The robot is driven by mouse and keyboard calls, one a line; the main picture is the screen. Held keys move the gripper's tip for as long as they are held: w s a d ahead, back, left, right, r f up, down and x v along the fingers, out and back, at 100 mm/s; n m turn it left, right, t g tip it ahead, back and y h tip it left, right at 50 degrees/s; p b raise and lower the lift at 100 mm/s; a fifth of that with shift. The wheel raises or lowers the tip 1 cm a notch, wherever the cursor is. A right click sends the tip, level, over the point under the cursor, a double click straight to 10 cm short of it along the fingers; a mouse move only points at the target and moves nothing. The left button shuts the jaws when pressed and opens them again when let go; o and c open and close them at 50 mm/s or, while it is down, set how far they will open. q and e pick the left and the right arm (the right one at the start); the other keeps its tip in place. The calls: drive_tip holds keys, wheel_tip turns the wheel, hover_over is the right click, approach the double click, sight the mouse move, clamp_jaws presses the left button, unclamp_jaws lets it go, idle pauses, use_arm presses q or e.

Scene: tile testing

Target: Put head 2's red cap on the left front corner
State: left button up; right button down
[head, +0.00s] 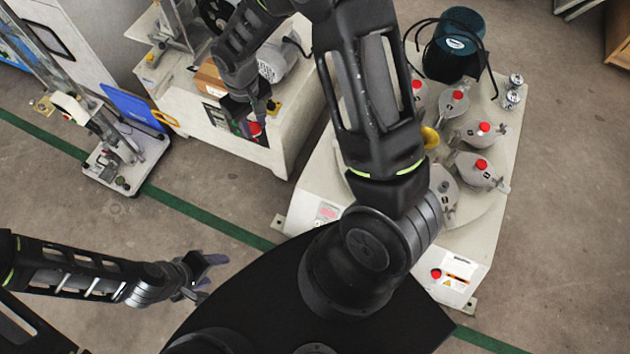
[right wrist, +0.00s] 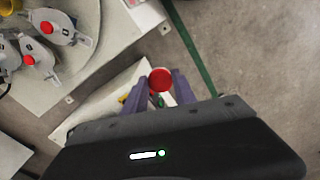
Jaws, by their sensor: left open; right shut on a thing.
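My right gripper (head: 258,108) is shut on a red cap (head: 256,129). In the right wrist view the red cap (right wrist: 161,80) sits between the fingertips. In the head view it appears over the front of the neighbouring machine, at the picture's left. The tile testing machine (head: 325,180) has a round plate with several grey heads, most topped with red caps. One grey head (head: 443,192), nearest my arm, shows no red cap. My arm hides part of the plate; the head numbers are too small to read. My left gripper (head: 205,270) is open and empty, low at the left over the floor.
The neighbouring machine (head: 290,105) has a control panel and motor. A blue-green canister (head: 454,45) with a black hose stands at the back of the testing machine. A red button (head: 436,274) is on its front. Floor between the machines and my left gripper is clear.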

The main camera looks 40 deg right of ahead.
drive_tip(key=s+d+f+n+b, duration=0.2)
drive_tip(key=d+f+n+b, duration=0.15)
drive_tip(key=f+b, duration=0.3)
drive_tip(key=s+d+f+n+b, duration=0.1)
drive_tip(key=d+f+n+b, duration=0.3)
drive_tip(key=f, duration=0.3)
use_arm(q)
wheel_tip(320, 180, down, 23)
drive_tip(key=b, duration=1.1)
drive_tip(key=shift+w+a+f, duration=0.15)
drive_tip(key=shift+w+a, duration=0.25)
use_arm(e)
drive_tip(key=n, duration=1)
hover_over(315, 181)
wheel_tip(315, 181, down, 11)
drive_tip(key=shift+f, duration=0.15)
use_arm(q)
drive_tip(key=shift+w+a+f+b, duration=0.2)
drive_tip(key=shift+f+b, duration=0.5)
drive_tip(key=shift+b, duration=0.1)
drive_tip(key=shift+w+a+f+b, duration=0.15)
drive_tip(key=shift+f+b, duration=0.5)
drive_tip(key=shift+b, duration=0.1)
use_arm(e)
drive_tip(key=shift+w+f, duration=0.1)
drive_tip(key=shift+f, duration=3.05)
drive_tip(key=shift+f, duration=0.1)
